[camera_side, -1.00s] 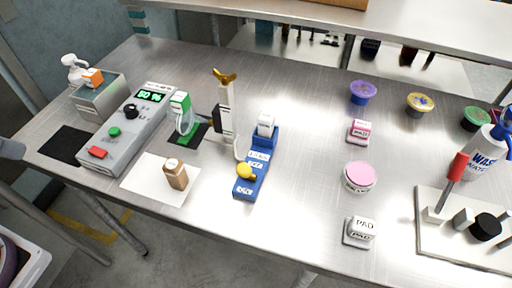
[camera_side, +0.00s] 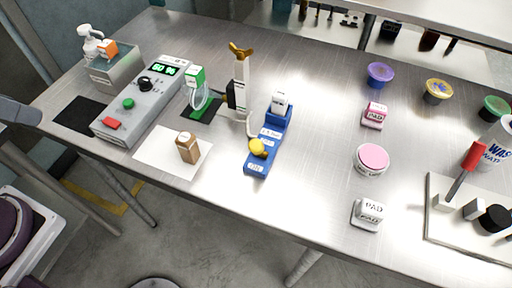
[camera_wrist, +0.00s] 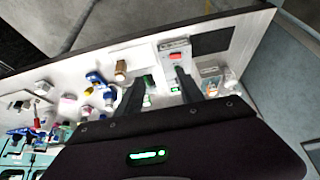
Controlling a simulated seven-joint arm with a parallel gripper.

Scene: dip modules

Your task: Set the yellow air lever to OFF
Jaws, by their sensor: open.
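The label text is too small to read surely. A white block stands at the base's back end. In the wrist view the blue base (camera_wrist: 96,78) is small, left of my fingers, with a yellow spot (camera_wrist: 89,91) beside it. My gripper (camera_wrist: 160,74) is open and empty, its two dark fingers apart over the table and well away from the lever. It does not show in the side view.
A dispenser with a gold top (camera_side: 240,80) stands behind the blue base. A grey control box (camera_side: 140,105) with a green display is to the left. Pads and tubs are to the right. Bare table lies in front.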

